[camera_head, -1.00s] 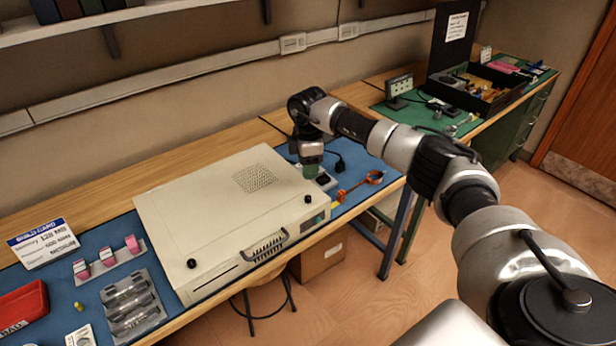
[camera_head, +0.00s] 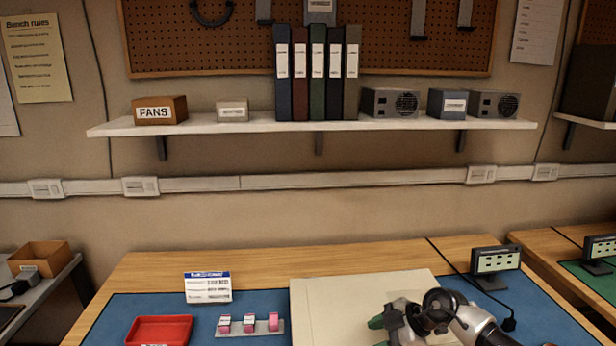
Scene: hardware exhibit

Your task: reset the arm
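My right arm enters at the bottom right, folded in front of the beige computer case (camera_head: 345,300) on the blue mat. The end of the arm, with dark green parts at my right gripper (camera_head: 377,323), points left and overlaps the case in the view. The fingers are too small and partly cut off to tell whether they are open or shut, and I see nothing clearly held. My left gripper is not in view.
On the bench are a red tray (camera_head: 160,330), a build card (camera_head: 208,287), a strip with pink-topped pieces (camera_head: 250,326) and a small display (camera_head: 496,261). A wall shelf (camera_head: 240,122) with binders, boxes and power supplies hangs above. A second bench stands at right.

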